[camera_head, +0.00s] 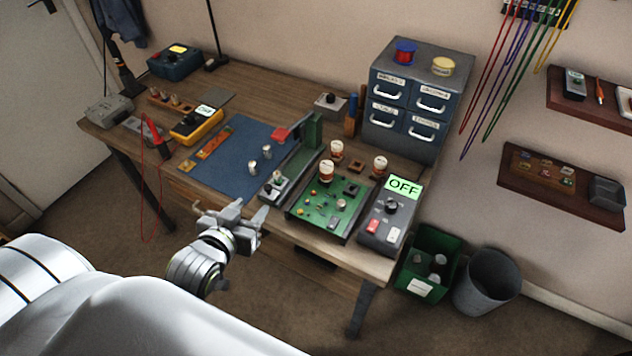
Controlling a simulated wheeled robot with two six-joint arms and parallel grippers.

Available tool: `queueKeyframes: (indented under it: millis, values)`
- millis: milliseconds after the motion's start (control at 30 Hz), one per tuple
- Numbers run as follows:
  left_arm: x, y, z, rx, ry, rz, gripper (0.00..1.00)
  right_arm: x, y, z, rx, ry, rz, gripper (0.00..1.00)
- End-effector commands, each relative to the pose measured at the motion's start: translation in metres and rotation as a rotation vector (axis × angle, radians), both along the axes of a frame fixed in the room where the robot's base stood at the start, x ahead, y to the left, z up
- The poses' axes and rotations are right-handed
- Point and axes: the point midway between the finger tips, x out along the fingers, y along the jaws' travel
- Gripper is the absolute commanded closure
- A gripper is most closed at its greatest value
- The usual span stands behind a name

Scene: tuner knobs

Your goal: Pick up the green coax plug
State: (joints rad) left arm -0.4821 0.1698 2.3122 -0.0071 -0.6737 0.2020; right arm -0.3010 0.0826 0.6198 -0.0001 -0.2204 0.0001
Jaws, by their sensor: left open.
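My left gripper (247,211) is open and empty, with its fingers in front of the workbench's (366,262) front edge, close to a small grey box (272,192) with a knob or plug on top. I cannot make out for sure which thing is the green coax plug. Two small silver cylinders (252,166) stand on the blue mat (222,160), beyond the gripper; no green shows clearly on them. My right gripper is not in view.
A drawer cabinet (412,105) stands at the back. The mat's middle is clear.

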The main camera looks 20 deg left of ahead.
Motion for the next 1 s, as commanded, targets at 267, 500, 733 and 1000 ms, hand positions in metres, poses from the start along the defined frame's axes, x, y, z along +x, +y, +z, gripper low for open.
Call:
queueKeyframes:
  millis: [267,500,733,1000]
  values:
    - [0.034,0.004,-0.009,0.002,-0.007,-0.003,0.57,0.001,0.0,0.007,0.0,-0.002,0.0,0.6]
    - [0.074,0.009,-0.025,0.002,-0.007,-0.003,0.57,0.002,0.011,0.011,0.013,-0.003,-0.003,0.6]
    - [0.104,0.013,-0.039,0.001,-0.006,-0.002,0.57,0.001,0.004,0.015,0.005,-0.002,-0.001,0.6]
    - [0.116,0.015,-0.044,0.001,-0.006,-0.002,0.57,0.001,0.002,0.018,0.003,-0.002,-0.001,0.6]
